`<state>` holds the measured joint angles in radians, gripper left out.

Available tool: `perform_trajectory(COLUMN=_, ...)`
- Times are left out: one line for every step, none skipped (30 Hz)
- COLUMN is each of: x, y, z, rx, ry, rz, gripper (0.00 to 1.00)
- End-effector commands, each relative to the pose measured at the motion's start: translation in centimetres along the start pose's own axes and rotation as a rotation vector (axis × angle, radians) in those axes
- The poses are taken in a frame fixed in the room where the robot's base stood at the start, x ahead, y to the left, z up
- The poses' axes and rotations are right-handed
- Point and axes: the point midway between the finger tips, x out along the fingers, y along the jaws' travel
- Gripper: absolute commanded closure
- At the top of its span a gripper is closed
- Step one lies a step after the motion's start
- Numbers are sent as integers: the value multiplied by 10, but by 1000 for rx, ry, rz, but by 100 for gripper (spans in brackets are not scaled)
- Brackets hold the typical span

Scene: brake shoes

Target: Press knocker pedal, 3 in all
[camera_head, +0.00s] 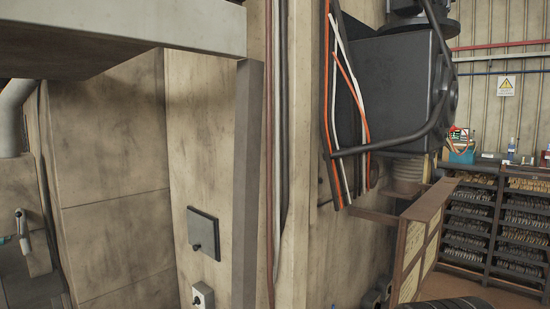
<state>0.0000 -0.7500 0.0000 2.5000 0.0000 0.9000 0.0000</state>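No pedal that I can pick out shows in this view. My gripper is not in view either. A large worn beige machine housing (110,150) fills the left and middle, with a dark square plate with a small knob (204,233) low on its face. A small pale box with a dark knob (203,296) sits just below it, cut by the lower edge. The floor in front of the housing is outside the picture.
A dark grey box unit (400,90) with hanging cables is at upper right. Below it stands a brown framed panel (418,240). Shelves (500,222) with many small parts stand at far right. A black ribbed thing (452,304) is cut off at the bottom.

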Motion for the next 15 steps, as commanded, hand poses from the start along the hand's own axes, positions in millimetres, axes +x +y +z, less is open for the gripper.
perform_trajectory(x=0, y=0, z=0, rx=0, ry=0, rz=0, gripper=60)
perform_trajectory(x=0, y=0, z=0, rx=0, ry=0, rz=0, gripper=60)
perform_trajectory(x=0, y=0, z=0, rx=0, ry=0, rz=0, gripper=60)
perform_trajectory(x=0, y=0, z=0, rx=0, ry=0, rz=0, gripper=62)
perform_trajectory(x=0, y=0, z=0, rx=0, ry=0, rz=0, gripper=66)
perform_trajectory(x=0, y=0, z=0, rx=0, ry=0, rz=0, gripper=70)
perform_trajectory(x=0, y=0, z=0, rx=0, ry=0, rz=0, gripper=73)
perform_trajectory(x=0, y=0, z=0, rx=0, ry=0, rz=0, gripper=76)
perform_trajectory(x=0, y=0, z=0, rx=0, ry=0, rz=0, gripper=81)
perform_trajectory(x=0, y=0, z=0, rx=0, ry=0, rz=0, gripper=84)
perform_trajectory(x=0, y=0, z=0, rx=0, ry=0, rz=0, gripper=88)
perform_trajectory(x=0, y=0, z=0, rx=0, ry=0, rz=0, gripper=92)
perform_trajectory(x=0, y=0, z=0, rx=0, ry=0, rz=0, gripper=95)
perform_trajectory(x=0, y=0, z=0, rx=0, ry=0, rz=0, gripper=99)
perform_trajectory(x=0, y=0, z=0, rx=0, ry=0, rz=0, gripper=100)
